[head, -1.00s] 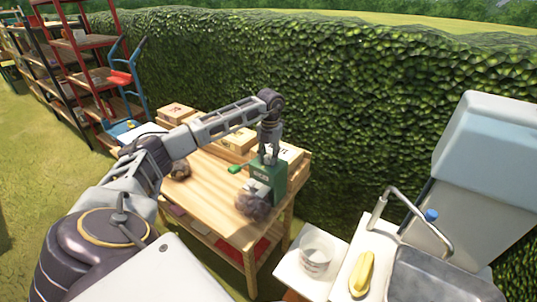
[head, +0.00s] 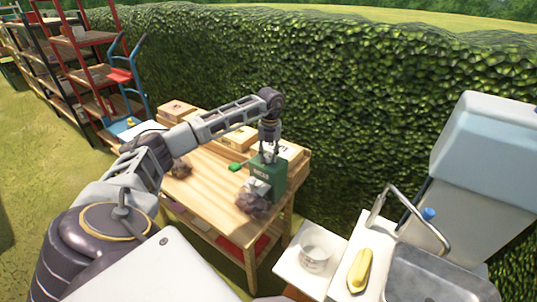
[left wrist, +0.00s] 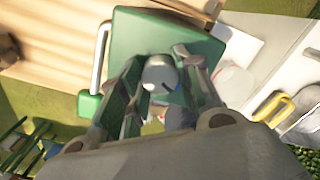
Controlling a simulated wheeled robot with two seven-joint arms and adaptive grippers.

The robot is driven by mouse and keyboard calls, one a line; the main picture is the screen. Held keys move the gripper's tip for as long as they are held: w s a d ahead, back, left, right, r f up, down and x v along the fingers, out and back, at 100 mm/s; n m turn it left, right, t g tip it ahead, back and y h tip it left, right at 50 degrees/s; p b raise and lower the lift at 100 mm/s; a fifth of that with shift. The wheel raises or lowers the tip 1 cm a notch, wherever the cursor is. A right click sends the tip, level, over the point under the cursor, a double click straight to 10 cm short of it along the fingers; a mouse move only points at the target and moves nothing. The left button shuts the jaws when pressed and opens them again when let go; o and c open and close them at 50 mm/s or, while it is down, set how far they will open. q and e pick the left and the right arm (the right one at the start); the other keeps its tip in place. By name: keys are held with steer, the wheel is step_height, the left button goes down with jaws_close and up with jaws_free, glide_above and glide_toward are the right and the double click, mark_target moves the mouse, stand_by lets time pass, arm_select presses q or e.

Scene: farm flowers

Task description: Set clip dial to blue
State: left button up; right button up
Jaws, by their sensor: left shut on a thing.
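A green box-shaped machine (head: 270,187) stands on the wooden table, with a small unreadable label on its front and a green-tipped lever (head: 235,167) at its left side. My left gripper (head: 269,152) points down at the machine's top. In the left wrist view, the green machine (left wrist: 140,35) lies under the fingers, and its round grey dial (left wrist: 160,73) is between them. The gripper is shut on this dial. A small blue mark shows beside the dial; I cannot tell the setting.
Brown fluffy clumps lie in front of the machine (head: 252,204) and farther left on the table (head: 182,169). Cardboard boxes (head: 238,138) line the table's back against the hedge (head: 330,90). A sink stand with a white bucket (head: 316,250) and yellow object (head: 361,268) is at right.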

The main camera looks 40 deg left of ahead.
mark_target(270, 155)
arm_select(q)
steer(key=o, duration=1)
steer(key=shift+o, duration=0.2)
step_height(270, 155, up, 12)
steer(key=shift+w+d, duration=0.15)
stand_by(0.6)
